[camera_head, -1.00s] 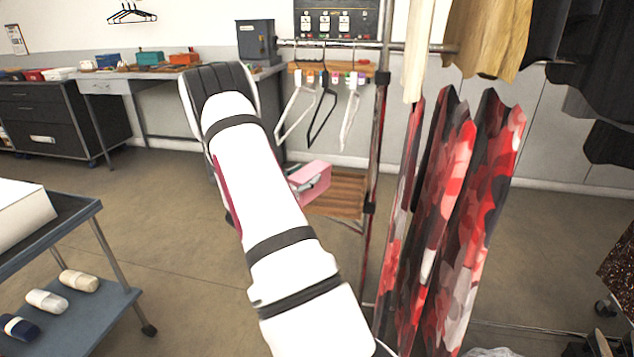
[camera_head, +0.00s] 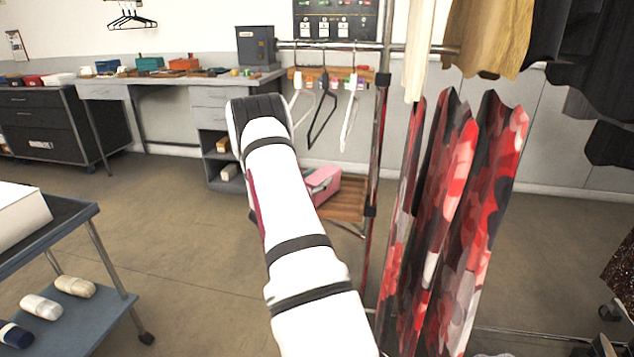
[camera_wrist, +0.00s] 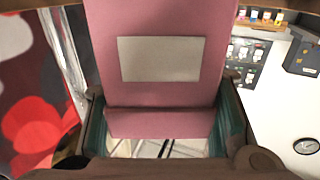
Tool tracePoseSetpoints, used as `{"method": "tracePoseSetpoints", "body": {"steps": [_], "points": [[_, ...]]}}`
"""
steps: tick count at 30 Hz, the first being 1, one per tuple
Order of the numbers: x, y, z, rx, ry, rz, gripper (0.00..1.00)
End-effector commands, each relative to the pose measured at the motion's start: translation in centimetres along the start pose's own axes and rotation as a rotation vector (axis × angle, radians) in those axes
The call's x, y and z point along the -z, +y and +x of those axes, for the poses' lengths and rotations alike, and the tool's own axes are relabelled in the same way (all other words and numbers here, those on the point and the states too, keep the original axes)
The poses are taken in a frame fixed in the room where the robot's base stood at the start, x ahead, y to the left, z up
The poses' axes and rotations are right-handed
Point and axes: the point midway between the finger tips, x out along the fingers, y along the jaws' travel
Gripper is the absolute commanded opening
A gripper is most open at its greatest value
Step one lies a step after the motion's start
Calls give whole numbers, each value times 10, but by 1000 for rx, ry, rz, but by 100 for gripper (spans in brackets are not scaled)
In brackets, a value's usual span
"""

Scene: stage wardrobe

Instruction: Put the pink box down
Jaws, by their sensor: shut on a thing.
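The pink box (camera_head: 322,184) shows in the head view just right of my forearm, partly hidden behind it. It appears over or close to a low wooden shelf (camera_head: 346,208) at the foot of the garment rack; I cannot tell whether it touches the shelf. In the wrist view the pink box (camera_wrist: 160,95) fills the middle, with a pale blank label on its face. My gripper (camera_wrist: 165,135) is shut on the box, its fingers at the two sides.
A rack post (camera_head: 377,150) stands right of the box, and hangers (camera_head: 322,115) hang above it. Red patterned garments (camera_head: 460,200) hang at the right. A grey desk (camera_head: 212,95) stands behind my arm. A cart (camera_head: 85,250) is at the left. Open floor lies between.

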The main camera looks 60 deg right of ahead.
Motion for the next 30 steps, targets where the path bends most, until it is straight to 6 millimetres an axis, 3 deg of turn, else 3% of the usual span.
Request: {"method": "tracePoseSetpoints", "body": {"steps": [5,6,9,21,30], "points": [[-3,0,0,0,1,0,17],[-4,0,0,0,0,-1,52],[-3,0,0,0,0,-1,70],[1,0,0,0,0,0,70],[1,-1,-54,4,-2,-3,70]]}}
